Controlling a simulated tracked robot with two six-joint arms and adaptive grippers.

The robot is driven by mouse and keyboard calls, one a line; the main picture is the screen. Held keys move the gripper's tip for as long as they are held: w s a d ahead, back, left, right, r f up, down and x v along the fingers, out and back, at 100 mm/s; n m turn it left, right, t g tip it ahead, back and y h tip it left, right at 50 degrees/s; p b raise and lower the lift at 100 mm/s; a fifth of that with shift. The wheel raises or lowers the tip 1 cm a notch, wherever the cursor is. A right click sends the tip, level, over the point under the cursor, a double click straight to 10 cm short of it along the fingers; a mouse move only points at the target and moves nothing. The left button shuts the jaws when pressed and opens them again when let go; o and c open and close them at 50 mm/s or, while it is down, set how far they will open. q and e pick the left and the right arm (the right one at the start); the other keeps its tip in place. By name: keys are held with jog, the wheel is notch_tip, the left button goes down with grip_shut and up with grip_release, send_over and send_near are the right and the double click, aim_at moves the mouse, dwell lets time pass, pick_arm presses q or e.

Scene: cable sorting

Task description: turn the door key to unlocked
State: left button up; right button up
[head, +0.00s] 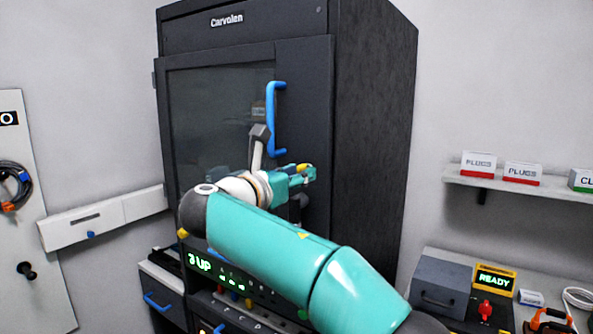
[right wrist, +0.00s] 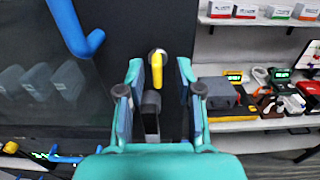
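The door key (right wrist: 157,65) is yellow and sits in a round lock on the dark cabinet door. In the right wrist view it shows just beyond and between my right gripper's (right wrist: 160,72) fingertips. The fingers are apart, and I cannot tell whether the key is between them in depth. In the head view my right gripper (head: 308,172) is at the door's right frame, below the blue handle, with the yellow key (head: 303,167) partly hidden by it. The cabinet door (head: 220,110) is closed. My left gripper is not in view.
The blue door handle (head: 271,120) stands out above and left of the key; its lower end is close in the right wrist view (right wrist: 80,30). A shelf (head: 520,186) with boxes and a bench with a READY display (head: 494,280) are at the right.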

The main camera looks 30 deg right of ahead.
jog(key=shift+x, duration=1.05)
